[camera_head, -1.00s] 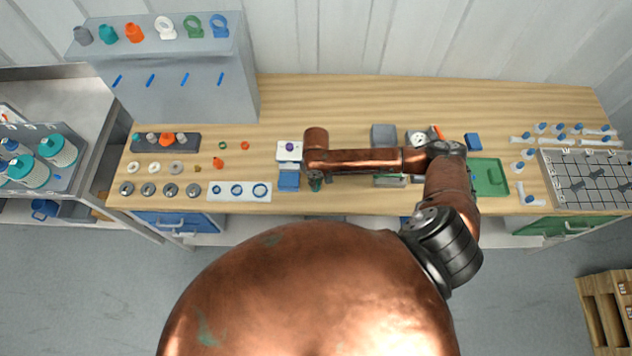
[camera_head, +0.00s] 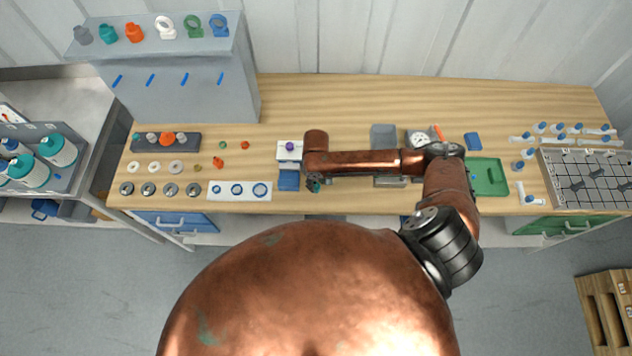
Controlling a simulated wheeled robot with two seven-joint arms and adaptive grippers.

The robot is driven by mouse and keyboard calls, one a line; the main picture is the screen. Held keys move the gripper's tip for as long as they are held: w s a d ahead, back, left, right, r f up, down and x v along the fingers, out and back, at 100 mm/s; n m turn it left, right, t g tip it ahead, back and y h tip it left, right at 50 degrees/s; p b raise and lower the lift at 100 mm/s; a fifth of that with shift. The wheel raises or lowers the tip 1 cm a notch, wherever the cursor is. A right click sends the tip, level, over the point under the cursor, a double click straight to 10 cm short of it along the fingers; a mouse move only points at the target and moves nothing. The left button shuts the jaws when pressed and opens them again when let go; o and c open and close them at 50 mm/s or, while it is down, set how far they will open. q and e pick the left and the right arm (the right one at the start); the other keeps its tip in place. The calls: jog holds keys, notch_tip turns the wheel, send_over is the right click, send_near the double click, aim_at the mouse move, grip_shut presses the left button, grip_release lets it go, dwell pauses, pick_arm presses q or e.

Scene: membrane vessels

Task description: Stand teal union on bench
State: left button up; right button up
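My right arm comes in from the right, and its forearm lies across the middle of the bench (camera_head: 330,100). My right gripper (camera_head: 314,186) hangs below the forearm's end, above the front part of the bench, mostly hidden and very small. A small teal patch, perhaps the teal union (camera_head: 317,187), shows right at its fingers. I cannot tell whether the fingers are shut on it or whether it touches the bench. Another teal fitting (camera_head: 108,35) stands on top of the grey shelf unit. My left gripper is not in view.
A white box with a purple knob (camera_head: 290,149) and a blue block (camera_head: 289,181) stand just left of my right gripper. A green tray (camera_head: 488,178) lies to the right. A dark rack (camera_head: 193,142) and several rings are on the left. The back of the bench is clear.

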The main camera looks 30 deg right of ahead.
notch_tip(320, 180, up, 12)
dwell(0.5)
dwell(0.5)
